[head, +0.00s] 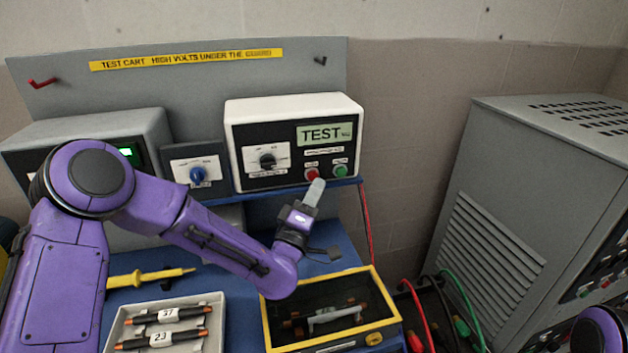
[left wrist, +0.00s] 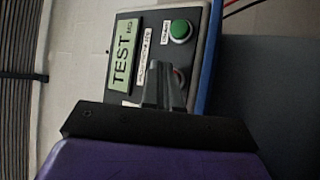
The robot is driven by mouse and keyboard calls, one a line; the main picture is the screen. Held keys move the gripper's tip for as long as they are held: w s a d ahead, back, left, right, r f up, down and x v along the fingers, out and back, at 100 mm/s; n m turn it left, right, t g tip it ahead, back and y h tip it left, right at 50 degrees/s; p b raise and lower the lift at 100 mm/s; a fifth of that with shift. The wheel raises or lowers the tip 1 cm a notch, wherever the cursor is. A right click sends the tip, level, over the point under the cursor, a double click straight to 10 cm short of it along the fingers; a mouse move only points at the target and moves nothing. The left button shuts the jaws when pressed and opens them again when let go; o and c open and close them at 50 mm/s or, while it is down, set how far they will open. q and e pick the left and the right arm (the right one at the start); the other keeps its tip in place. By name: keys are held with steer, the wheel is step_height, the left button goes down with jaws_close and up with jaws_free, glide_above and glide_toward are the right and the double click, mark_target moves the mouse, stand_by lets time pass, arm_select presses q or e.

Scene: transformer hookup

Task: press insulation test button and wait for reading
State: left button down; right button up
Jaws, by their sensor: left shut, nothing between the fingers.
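The insulation tester (head: 294,142) is a white-cased box with a black face on the blue cart. Its display (head: 325,134) reads "TEST" with small text beside it; the display also shows in the left wrist view (left wrist: 122,56). A red button (head: 312,174) and a green button (head: 340,171) sit below the display. My left gripper (head: 316,184) is shut and empty, its fingertips at the red button, apparently touching it. In the left wrist view the fingers partly hide the red button (left wrist: 179,76), while the green button (left wrist: 180,30) is clear. My right gripper is not in view.
A yellow-framed case (head: 378,293), a tray (head: 218,318) of labelled parts and a yellow probe (head: 150,277) lie in front. A grey cabinet (head: 500,230) stands right.

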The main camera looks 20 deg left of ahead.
arm_select(q)
steer(key=shift+s, duration=0.1)
steer(key=s+d+b, duration=0.1)
steer(key=s, duration=0.1)
steer(key=s+d+b, duration=0.1)
steer(key=s+d, duration=0.1)
steer(key=shift+s+d+b, duration=0.15)
steer(key=shift+s+b, duration=0.15)
steer(key=shift+s, duration=0.1)
stand_by(0.6)
